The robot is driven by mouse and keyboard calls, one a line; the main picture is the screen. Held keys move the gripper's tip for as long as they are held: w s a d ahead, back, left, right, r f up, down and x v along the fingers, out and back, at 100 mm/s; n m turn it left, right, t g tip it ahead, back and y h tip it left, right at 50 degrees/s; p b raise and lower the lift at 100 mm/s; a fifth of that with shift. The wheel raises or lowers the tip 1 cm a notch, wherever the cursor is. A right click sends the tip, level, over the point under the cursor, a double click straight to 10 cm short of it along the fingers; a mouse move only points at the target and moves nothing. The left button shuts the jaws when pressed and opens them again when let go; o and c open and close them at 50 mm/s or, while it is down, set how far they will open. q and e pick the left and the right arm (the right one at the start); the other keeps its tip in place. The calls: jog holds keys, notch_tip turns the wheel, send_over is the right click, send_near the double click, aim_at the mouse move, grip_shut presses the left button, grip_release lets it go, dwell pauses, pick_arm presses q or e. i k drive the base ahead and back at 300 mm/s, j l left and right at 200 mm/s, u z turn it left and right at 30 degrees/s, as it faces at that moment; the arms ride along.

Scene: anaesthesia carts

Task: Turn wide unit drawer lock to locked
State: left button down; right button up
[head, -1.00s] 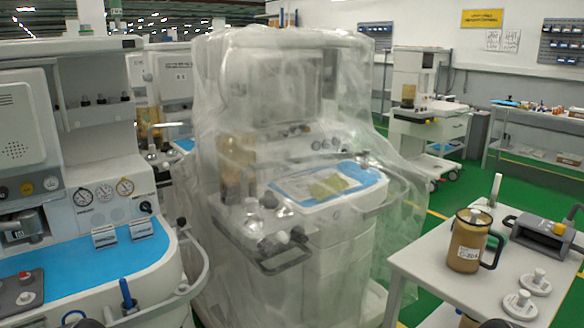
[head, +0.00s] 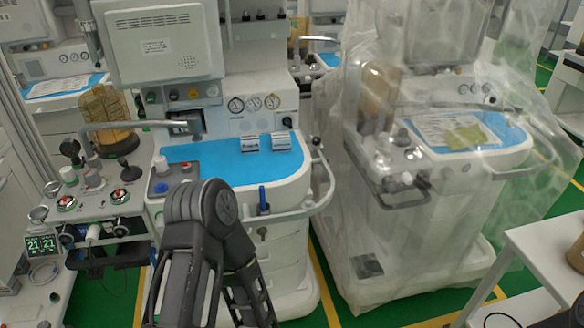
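The wide unit appears to be the white anaesthesia cart with a blue worktop (head: 230,163), left of centre in the head view. Its white drawer fronts (head: 284,262) show below the worktop, partly hidden by a dark grey link of my arm. A small dark fitting (head: 262,232) sits on the front, below a blue upright piece (head: 263,200). I cannot tell whether this fitting is the drawer lock, or how it is turned. My arm rises from the bottom edge in front of the cart. No fingertips of either gripper show.
A plastic-covered machine (head: 440,190) stands to the right, with a narrow gap of green floor beside the cart. A grey-white table (head: 540,250) is at the right edge. A unit with knobs and a green display (head: 40,244) stands at the left. A rail (head: 323,185) projects from the cart's right side.

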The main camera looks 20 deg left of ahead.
aim_at(262, 231)
jog(key=u, duration=1.1)
